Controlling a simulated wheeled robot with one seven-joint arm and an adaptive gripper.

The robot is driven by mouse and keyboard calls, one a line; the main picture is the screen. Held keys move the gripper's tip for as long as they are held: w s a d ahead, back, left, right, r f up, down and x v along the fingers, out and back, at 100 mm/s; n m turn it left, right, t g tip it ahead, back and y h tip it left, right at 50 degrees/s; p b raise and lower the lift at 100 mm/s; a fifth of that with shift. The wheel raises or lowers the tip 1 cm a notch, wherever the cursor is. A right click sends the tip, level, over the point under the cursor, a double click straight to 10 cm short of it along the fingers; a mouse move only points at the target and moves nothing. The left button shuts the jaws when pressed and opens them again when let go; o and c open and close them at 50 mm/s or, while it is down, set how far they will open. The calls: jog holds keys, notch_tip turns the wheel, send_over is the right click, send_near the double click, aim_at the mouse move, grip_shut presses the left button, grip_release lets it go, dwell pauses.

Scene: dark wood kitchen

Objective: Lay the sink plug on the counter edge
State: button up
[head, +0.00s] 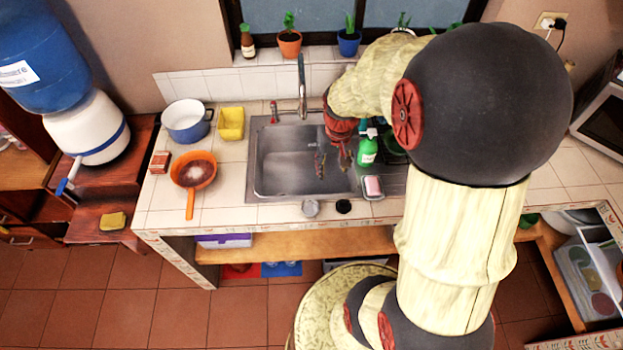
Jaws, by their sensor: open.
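A small black round piece (343,206), which looks like the sink plug, lies on the tiled counter's front edge (270,216), just in front of the sink. My gripper (333,163) points down over the right part of the metal sink basin (280,165). Its fingers are apart and nothing shows between them. The gripper is behind the black piece and apart from it. My arm hides part of the sink's right side.
A small grey round item (310,208) sits left of the black piece, and a soap dish (373,187) is to its right. A green bottle (367,150) stands close right of my gripper. The faucet (301,85) rises behind the basin.

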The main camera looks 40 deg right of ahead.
jog(key=s+a+r+n+t, duration=0.2)
jog(key=s+a+r, duration=0.3)
jog(key=a+r, duration=0.4)
jog(key=s+a+r+n+t, duration=0.2)
jog(key=s+a+r, duration=0.3)
jog(key=a+r, duration=0.4)
notch_tip(320, 180, up, 3)
jog(key=shift+f+n+t+y, duration=0.15)
jog(key=shift+n+t+y, duration=0.15)
jog(key=shift+n, duration=0.2)
jog(key=shift+a, duration=0.1)
notch_tip(320, 180, down, 13)
jog(key=b, duration=1.3)
